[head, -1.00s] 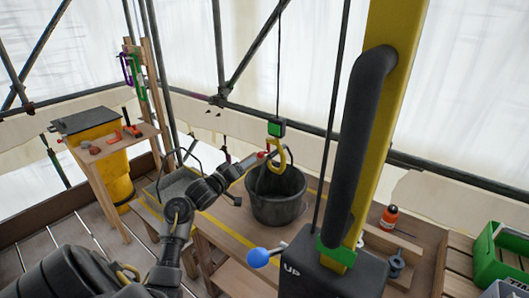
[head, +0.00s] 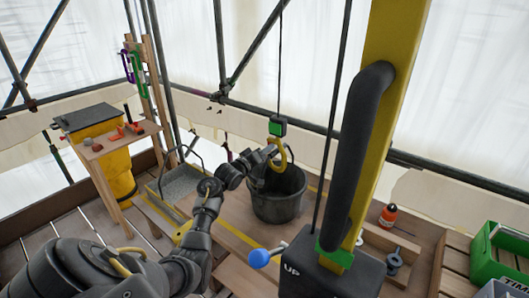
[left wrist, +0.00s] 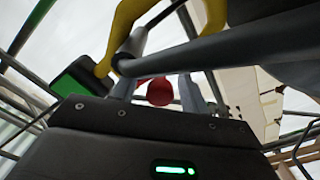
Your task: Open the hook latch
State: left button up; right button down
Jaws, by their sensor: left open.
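The yellow hook (head: 283,152) hangs from a cable under a green and black block (head: 277,126), above the black bucket. My left gripper (head: 268,153) is at the hook's left side with its jaws open. In the left wrist view, the yellow hook (left wrist: 128,18) is close and a dark bar (left wrist: 220,48) crosses in front of it. A red knob (left wrist: 159,92) shows between my two grey fingers; I cannot tell whether they touch it. The latch itself is not clear in the head view. My right gripper is not in view.
The black bucket (head: 278,198) stands on the wooden bench below the hook. A yellow post (head: 390,110) with a thick black handle (head: 358,150) rises to the right. A lever with a blue knob (head: 259,258) is in front. A green crate (head: 500,255) stands at the far right.

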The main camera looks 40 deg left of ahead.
pick_arm(q)
jog(key=c, duration=0.9)
jog(key=shift+d, duration=0.2)
jog(key=shift+a, duration=0.15)
jog(key=shift+a+r, duration=0.1)
jog(key=shift+c, duration=0.2)
jog(key=shift+a+r+m, duration=0.15)
jog(key=shift+a+m, duration=0.1)
jog(key=shift+m, duration=0.35)
jog(key=shift+c, duration=0.2)
jog(key=a+r+m+b, duration=0.1)
jog(key=m, duration=0.4)
jog(key=a+r+m+b, duration=0.1)
jog(key=m+b, duration=0.1)
jog(key=m, duration=0.4)
jog(key=a+r+m+b, duration=0.1)
jog(key=m+b, duration=0.1)
jog(key=m, duration=0.3)
jog(key=shift+r, duration=0.25)
jog(key=shift+r+m+b, duration=0.2)
jog(key=shift+m+b, duration=0.1)
jog(key=shift+m, duration=0.4)
jog(key=shift+r+m+b, duration=0.2)
jog(key=shift+m+b, duration=0.05)
jog(key=shift+m, duration=0.45)
dwell(0.8)
